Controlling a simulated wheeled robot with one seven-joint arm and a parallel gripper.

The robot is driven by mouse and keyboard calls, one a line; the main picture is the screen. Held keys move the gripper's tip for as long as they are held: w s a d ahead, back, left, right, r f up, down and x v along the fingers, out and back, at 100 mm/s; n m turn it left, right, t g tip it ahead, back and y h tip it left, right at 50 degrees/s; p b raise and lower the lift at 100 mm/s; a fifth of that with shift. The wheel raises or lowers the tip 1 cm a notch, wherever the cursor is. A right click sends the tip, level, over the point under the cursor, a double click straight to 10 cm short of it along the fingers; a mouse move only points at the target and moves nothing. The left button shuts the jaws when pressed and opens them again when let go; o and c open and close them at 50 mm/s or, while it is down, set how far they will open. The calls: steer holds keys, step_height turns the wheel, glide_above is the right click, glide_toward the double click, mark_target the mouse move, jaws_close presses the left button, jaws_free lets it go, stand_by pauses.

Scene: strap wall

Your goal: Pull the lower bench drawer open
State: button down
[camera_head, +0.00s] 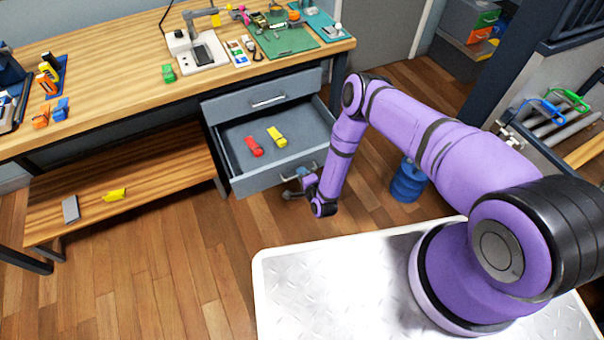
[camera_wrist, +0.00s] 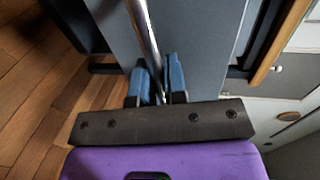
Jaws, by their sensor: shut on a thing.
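The lower bench drawer (camera_head: 236,184) stands pulled out from under the workbench, its inside open to view. A red object (camera_head: 254,146) and a yellow object (camera_head: 277,137) lie in it. My gripper (camera_head: 302,176) is at the right part of the drawer front. In the wrist view my gripper (camera_wrist: 158,80) has its blue fingers closed on either side of the drawer handle (camera_wrist: 143,30), a metal bar. In the head view my wrist hides part of the handle.
The upper drawer (camera_head: 290,92) is shut above the lower one. A wooden shelf (camera_head: 150,165) runs under the bench to the left. A blue round object (camera_head: 407,182) stands on the floor right of my forearm. Wooden floor is clear in front of the drawer.

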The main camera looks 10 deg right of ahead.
steer(key=c, duration=1.2)
jaws_free()
steer(key=v, duration=1)
steer(key=shift+s, duration=0.35)
steer(key=shift+d, duration=0.15)
